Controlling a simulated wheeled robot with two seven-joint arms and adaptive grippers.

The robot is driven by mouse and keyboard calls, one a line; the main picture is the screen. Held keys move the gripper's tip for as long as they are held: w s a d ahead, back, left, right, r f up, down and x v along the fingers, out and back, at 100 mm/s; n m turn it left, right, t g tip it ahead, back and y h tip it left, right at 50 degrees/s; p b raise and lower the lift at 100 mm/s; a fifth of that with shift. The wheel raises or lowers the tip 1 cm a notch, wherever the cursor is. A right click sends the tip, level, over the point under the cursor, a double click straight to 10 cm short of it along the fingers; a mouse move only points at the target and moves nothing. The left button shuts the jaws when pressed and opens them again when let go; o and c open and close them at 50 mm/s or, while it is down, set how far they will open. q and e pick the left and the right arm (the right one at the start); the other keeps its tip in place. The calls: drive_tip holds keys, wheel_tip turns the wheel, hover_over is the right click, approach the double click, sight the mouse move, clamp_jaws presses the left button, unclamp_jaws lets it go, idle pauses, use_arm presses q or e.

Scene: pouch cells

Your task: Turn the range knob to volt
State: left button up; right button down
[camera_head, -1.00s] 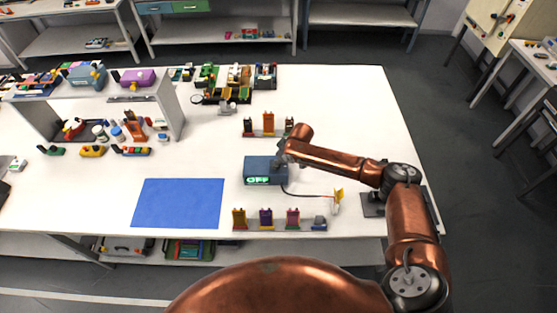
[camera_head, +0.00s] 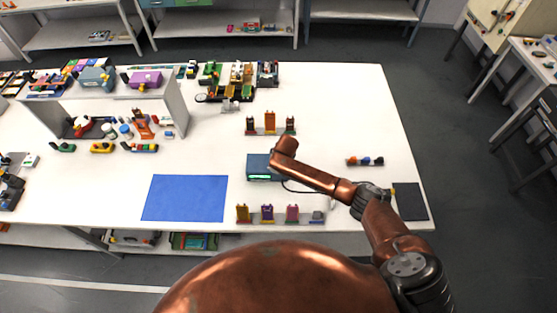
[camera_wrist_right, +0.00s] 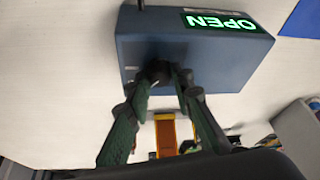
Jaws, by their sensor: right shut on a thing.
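The meter is a dark blue box (camera_head: 258,167) on the white table, with my right forearm reaching over its right side. It also shows in the right wrist view (camera_wrist_right: 235,65), where its green display (camera_wrist_right: 220,22) reads OPEN, upside down. The dark range knob (camera_wrist_right: 158,71) is on the face nearest my fingers. My right gripper (camera_wrist_right: 160,78) has its dark green fingers at either side of the knob and is shut on it. In the head view my arm hides the fingers and the knob. My left gripper is in no view.
A blue mat (camera_head: 185,198) lies left of the meter. A rack of coloured pouch cells (camera_head: 280,214) stands in front, and another rack (camera_head: 270,124) behind. A small row of coloured pieces (camera_head: 365,161) and a dark pad (camera_head: 410,201) lie to the right.

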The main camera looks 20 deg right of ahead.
idle(0.4)
drive_tip(key=c, duration=1.7)
unclamp_jaws()
drive_tip(key=v, duration=1.2)
drive_tip(key=shift+s, duration=0.1)
